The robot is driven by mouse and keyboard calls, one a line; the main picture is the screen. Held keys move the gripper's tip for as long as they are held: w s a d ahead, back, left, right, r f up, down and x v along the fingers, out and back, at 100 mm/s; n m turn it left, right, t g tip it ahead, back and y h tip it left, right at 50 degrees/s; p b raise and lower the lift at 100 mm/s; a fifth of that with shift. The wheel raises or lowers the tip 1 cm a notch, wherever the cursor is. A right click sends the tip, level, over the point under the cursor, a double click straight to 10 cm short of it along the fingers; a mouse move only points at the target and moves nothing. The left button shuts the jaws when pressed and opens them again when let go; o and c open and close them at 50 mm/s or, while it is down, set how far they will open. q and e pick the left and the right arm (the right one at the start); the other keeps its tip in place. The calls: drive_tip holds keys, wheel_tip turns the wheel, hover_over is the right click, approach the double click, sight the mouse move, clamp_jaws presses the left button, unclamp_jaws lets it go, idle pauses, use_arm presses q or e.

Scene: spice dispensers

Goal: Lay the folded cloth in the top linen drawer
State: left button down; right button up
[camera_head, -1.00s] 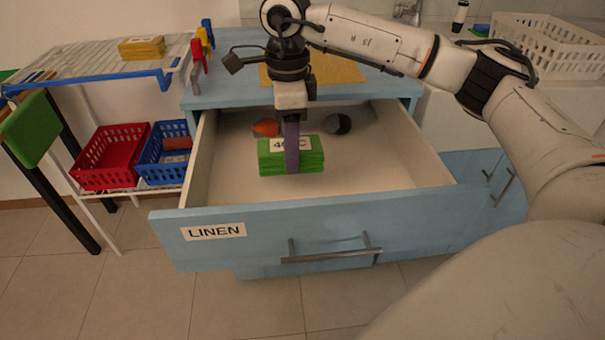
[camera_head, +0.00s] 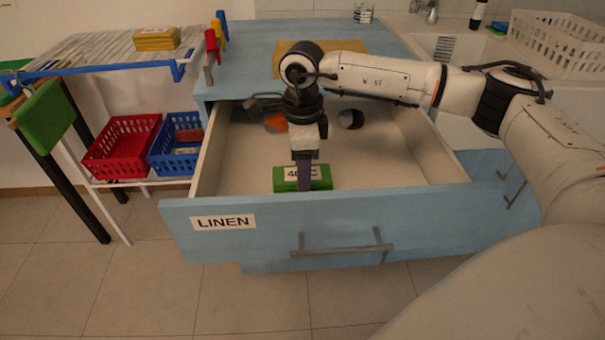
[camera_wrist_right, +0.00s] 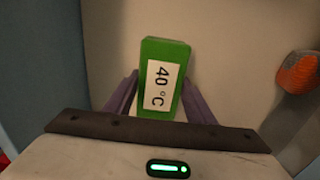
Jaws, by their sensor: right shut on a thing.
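The folded green cloth (camera_head: 322,179) with a white "40°C" label is inside the open top drawer, marked LINEN (camera_head: 350,235), close to its front panel. My right gripper (camera_head: 304,184) points down and is shut on the cloth. In the right wrist view the cloth (camera_wrist_right: 165,60) sits between the two purple fingers (camera_wrist_right: 158,105). The front panel hides the cloth's lower part, so I cannot tell whether it touches the drawer floor. My left gripper is not in view.
An orange-and-grey rolled item (camera_head: 277,122) and a dark-and-grey one (camera_head: 350,119) lie at the drawer's back. A red basket (camera_head: 122,146) and a blue basket (camera_head: 177,150) stand left. A yellow folded cloth (camera_head: 157,38) lies on the rack. The drawer's right side is free.

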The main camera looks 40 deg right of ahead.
drive_tip(key=o, duration=1.1)
drive_tip(key=shift+f, duration=0.1)
wheel_tip(320, 180, up, 12)
drive_tip(key=p, duration=0.1)
drive_tip(key=shift+r, duration=0.2)
